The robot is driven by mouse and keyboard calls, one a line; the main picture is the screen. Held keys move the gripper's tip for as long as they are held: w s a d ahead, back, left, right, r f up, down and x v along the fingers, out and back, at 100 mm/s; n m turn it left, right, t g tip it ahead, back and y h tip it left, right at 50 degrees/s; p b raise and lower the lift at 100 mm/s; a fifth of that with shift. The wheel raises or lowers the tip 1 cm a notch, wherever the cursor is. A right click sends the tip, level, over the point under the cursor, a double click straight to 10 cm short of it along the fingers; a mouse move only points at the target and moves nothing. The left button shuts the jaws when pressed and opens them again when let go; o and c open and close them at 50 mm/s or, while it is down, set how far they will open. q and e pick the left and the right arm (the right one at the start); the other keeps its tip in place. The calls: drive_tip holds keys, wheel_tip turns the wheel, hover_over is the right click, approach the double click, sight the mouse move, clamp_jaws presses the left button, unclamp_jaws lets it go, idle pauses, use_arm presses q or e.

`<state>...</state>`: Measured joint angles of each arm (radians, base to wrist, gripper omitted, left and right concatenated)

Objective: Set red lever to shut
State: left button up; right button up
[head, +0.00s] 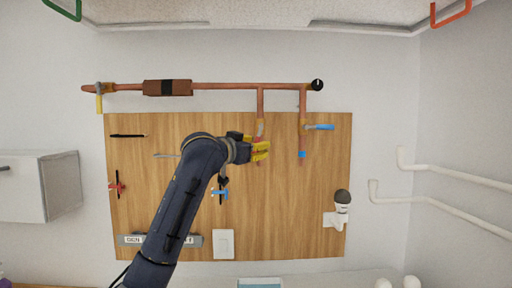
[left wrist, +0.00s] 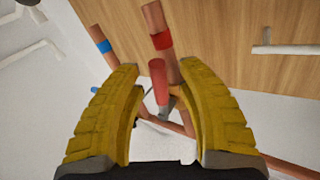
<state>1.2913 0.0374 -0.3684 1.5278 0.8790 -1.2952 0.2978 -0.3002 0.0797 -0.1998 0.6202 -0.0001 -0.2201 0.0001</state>
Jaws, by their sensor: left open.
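The red lever (left wrist: 159,82) shows in the left wrist view as a short red handle in front of a copper pipe (left wrist: 152,18) with a red band. My left gripper (left wrist: 163,100) is open, with one yellow finger on each side of the lever; I cannot tell whether either finger touches it. In the head view my left gripper (head: 262,151) is in front of the lower end of the middle vertical pipe (head: 260,103) and hides the lever there. My right gripper is not in view.
A blue lever (head: 320,127) is on the neighbouring vertical pipe to the right. A yellow-handled valve (head: 99,103) is at the far left of the horizontal pipe. The wooden board (head: 290,220) also carries a red handwheel (head: 117,187), a white switch plate (head: 223,244) and a lamp-like fixture (head: 342,198).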

use_arm(q)
drive_tip(key=shift+c, duration=0.4)
clamp_jaws()
